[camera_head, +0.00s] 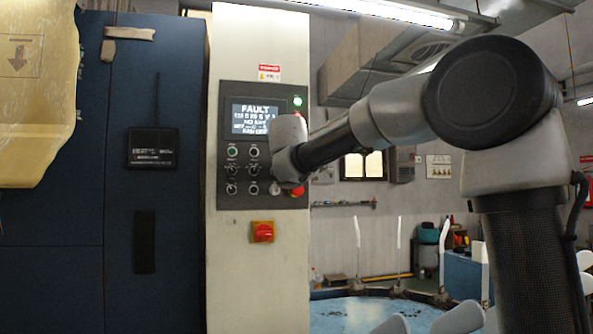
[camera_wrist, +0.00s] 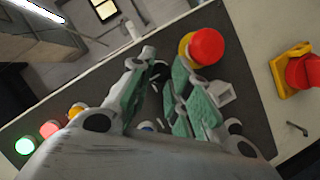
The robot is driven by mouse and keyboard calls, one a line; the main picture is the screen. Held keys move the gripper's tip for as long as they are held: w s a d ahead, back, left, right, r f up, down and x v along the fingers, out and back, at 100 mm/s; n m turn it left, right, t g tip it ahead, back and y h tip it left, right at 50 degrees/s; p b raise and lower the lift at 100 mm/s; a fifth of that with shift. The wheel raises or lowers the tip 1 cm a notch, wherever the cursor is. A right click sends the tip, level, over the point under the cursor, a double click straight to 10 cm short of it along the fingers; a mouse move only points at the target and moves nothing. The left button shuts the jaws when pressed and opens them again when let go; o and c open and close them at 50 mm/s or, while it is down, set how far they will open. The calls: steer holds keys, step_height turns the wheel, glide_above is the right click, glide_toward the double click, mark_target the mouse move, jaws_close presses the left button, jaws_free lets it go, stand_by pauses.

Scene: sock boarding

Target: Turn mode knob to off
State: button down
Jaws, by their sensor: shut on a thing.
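The control panel (camera_head: 225,100) is a dark plate on a pale cabinet column, with a lit screen (camera_head: 255,117) reading FAULT. Several small black knobs and buttons sit in rows below the screen, including a knob (camera_head: 231,188) at the lower left. My gripper (camera_head: 279,178) is at the right part of the panel and covers some of its controls. In the wrist view my green-padded fingers (camera_wrist: 164,75) are closed around a small dark knob (camera_wrist: 160,72) with a pale mark. The fingers hide most of it, so its pointing direction and label cannot be read.
A red mushroom button (camera_wrist: 207,46) on a yellow ring is close beside one finger. A red-and-yellow rotary switch (camera_head: 262,232) is below the panel. A green lamp (camera_wrist: 25,146) is lit. A blue round table (camera_head: 345,315) stands at the right.

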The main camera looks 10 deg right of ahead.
steer(key=c, duration=1.3)
jaws_free()
